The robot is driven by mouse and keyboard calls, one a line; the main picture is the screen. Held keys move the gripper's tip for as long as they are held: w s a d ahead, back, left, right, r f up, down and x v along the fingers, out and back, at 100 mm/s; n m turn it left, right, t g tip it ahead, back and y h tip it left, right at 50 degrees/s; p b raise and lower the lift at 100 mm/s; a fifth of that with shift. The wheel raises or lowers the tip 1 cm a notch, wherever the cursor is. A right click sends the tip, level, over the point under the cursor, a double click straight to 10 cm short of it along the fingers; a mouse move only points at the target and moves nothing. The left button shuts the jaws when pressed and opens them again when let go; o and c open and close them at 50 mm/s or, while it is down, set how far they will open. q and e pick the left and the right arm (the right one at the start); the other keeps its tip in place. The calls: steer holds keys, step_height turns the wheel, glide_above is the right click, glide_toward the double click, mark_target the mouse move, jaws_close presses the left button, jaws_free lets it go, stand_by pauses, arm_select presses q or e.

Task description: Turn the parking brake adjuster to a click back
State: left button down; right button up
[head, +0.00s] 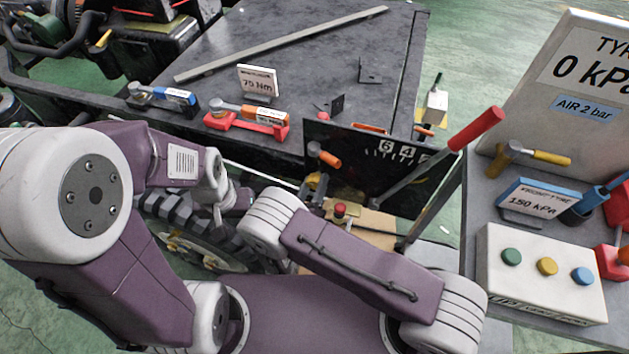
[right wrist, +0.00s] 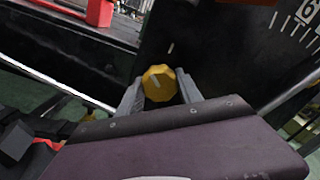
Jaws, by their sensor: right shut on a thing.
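The adjuster is a yellow faceted knob (right wrist: 159,84) with a pale line on its face, low on a dark panel (right wrist: 215,45). My right gripper (right wrist: 160,90) has one grey finger on each side of the knob and is shut on it. In the head view the yellow knob (head: 314,184) shows only in part behind my right arm. A white tick stands on the panel just above the knob in the right wrist view. My left gripper (head: 236,200) is near the tyre in the head view, and its fingers are too unclear to read.
A red-handled lever (head: 476,130) slants up beside the panel, which bears numbers and white ticks. A dark bench (head: 300,50) with torque tools is behind. A side table at right holds a button box (head: 545,285) and gauge board (head: 580,90). A tyre (head: 195,230) is at left.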

steer(key=shift+d+n, duration=0.1)
steer(key=shift+n, duration=0.7)
steer(key=shift+f, duration=0.1)
steer(key=o, duration=1.4)
steer(key=shift+c, duration=0.2)
steer(key=shift+s, duration=0.1)
